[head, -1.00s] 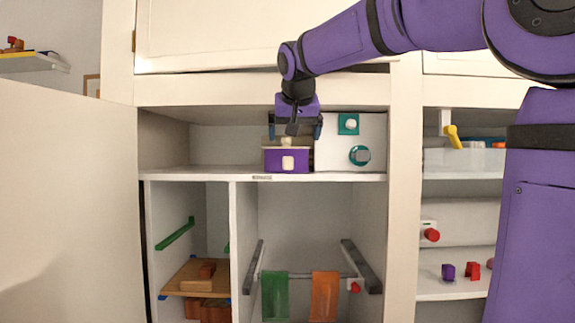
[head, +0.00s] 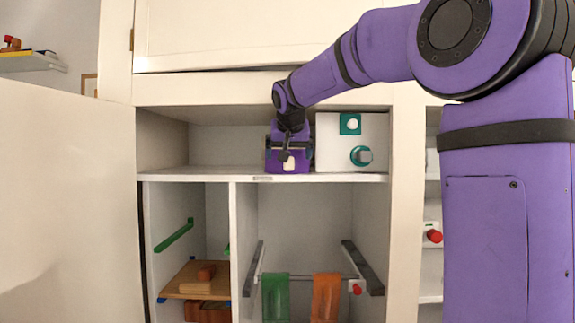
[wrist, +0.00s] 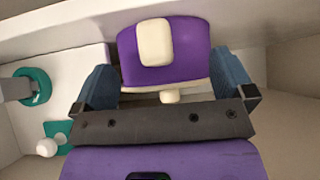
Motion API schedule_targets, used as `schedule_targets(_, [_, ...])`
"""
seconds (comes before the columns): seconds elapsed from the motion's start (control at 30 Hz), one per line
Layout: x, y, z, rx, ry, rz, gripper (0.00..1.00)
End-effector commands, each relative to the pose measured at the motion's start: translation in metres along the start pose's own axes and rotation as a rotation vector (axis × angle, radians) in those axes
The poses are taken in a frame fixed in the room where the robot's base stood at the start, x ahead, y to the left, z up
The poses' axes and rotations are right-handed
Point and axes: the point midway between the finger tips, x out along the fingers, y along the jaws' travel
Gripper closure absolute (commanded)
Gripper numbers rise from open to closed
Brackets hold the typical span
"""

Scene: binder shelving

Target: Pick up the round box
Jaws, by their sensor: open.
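A purple box (head: 301,165) with a cream block on its front stands on the upper shelf, left of a white panel. Its round shape is hard to confirm. In the wrist view the box (wrist: 190,50) shows rounded corners, a pale rim and a small cream knob. My gripper (head: 288,148) is right at the box in the head view and hides much of its top. In the wrist view my gripper (wrist: 163,72) is open, with one blue finger on each side of the box. Whether the fingers touch it is unclear.
The white panel (head: 335,155) with teal fittings and knobs stands close on the right. The upper shelf (head: 210,172) is free to the left. The cabinet's top rail (head: 220,91) runs above the opening. Green and orange cloths (head: 326,297) hang on a rail below.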

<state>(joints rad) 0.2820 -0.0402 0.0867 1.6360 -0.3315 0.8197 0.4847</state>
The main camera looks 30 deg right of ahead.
Motion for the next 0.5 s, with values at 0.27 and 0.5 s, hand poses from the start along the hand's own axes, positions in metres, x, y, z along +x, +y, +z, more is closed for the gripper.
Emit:
schedule_targets(0.27, [0.021, 0.000, 0.000, -0.001, 0.001, 0.000, 0.00])
schedule_targets(0.5, [0.020, 0.000, 0.000, -0.001, 0.001, 0.000, 0.30])
